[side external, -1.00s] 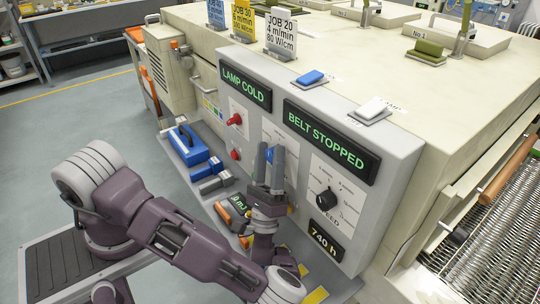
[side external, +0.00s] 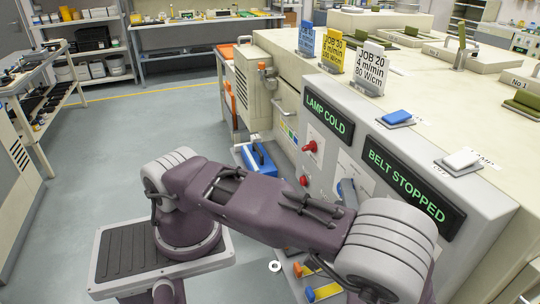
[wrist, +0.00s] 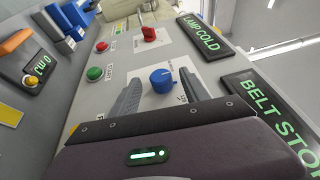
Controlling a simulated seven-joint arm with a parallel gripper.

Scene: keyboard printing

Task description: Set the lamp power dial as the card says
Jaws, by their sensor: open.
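The blue dial (wrist: 161,82) sits on a white scale plate on the grey panel. In the wrist view my gripper (wrist: 160,76) is open, with one finger on each side of the dial; I cannot tell if they touch it. The dial's setting is too small to read. In the side view my arm hides most of the gripper and the dial. A white card (side external: 370,68) reads JOB 20, 4 m/min, 80 W/cm. A yellow card (side external: 332,53) reads JOB 30, and a blue card (side external: 306,38) stands beyond it.
Displays read LAMP COLD (side external: 329,117) and BELT STOPPED (side external: 407,184). Near the dial are a red knob (wrist: 149,34), a red button (wrist: 102,46) and a green button (wrist: 94,73). Blue (side external: 397,117) and white (side external: 461,159) rocker-like switches sit on the machine top.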

